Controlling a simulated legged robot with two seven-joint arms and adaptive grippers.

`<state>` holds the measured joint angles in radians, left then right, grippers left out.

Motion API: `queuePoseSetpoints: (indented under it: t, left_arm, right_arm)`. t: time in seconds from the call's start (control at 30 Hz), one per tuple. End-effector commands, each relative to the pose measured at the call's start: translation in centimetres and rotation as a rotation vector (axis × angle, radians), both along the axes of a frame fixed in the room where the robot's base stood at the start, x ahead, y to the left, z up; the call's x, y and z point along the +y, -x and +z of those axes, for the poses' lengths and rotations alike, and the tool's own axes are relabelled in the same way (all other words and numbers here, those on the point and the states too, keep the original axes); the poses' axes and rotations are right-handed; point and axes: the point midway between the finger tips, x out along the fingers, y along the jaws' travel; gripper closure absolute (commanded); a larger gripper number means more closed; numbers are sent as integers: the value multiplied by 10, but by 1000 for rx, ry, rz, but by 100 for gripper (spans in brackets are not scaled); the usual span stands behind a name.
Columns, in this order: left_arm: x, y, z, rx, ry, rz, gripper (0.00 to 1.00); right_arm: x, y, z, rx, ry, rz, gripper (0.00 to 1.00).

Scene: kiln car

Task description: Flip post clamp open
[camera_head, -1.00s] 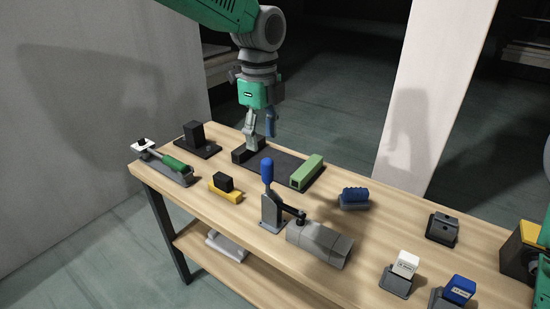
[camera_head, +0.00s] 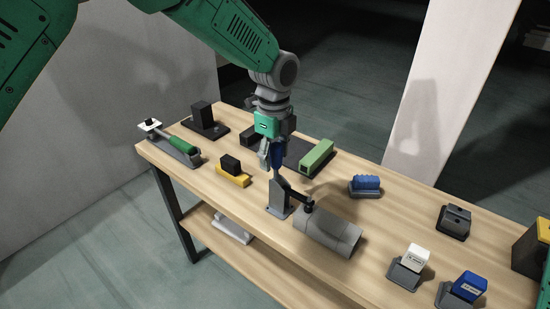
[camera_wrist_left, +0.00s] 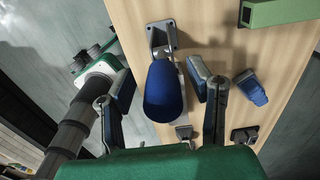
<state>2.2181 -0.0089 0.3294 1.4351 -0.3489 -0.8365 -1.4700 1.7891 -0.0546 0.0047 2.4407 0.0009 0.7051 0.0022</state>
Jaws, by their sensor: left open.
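The post clamp (camera_head: 279,197) stands at the front middle of the table, its blue-tipped handle (camera_head: 277,156) upright. Its black-tipped arm (camera_head: 308,205) reaches right over a grey rounded block (camera_head: 328,231). My left gripper (camera_head: 273,160) is open and points down at the handle. In the left wrist view, the blue handle grip (camera_wrist_left: 165,92) shows between the two spread fingers of my left gripper (camera_wrist_left: 163,88); I cannot tell whether either finger touches it. The clamp's grey base (camera_wrist_left: 161,36) shows beyond the grip. My right gripper is not in view.
A green block (camera_head: 317,159) lies behind the clamp and a blue ribbed piece (camera_head: 365,186) to its right. A black block on a yellow base (camera_head: 232,174) and a green-handled tool (camera_head: 181,148) are to the left. White (camera_head: 415,257) and blue (camera_head: 468,286) blocks stand front right.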

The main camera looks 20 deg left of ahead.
Motion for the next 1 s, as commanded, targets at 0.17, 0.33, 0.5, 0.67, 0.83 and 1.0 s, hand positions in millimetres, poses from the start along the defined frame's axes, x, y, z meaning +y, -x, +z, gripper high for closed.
queuePoseSetpoints:
  t: [0.17, 0.33, 0.5, 0.67, 0.83, 1.0]
  left_arm:
    - [-1, -1, -9, 0, -1, -1, 53]
    - [-1, 0, -10, 0, -1, -1, 53]
    - [-1, 0, -9, -1, 0, -1, 85]
    - [0, -1, -9, -2, 1, -1, 100]
    - [2, -2, -9, 1, 11, 0, 100]
    - [6, -5, -8, 18, 62, 4, 100]
  right_arm:
    - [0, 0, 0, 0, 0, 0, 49]
    - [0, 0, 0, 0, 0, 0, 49]
    - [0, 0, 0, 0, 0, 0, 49]
    - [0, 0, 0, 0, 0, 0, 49]
    - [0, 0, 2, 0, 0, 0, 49]
    - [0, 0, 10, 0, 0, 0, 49]
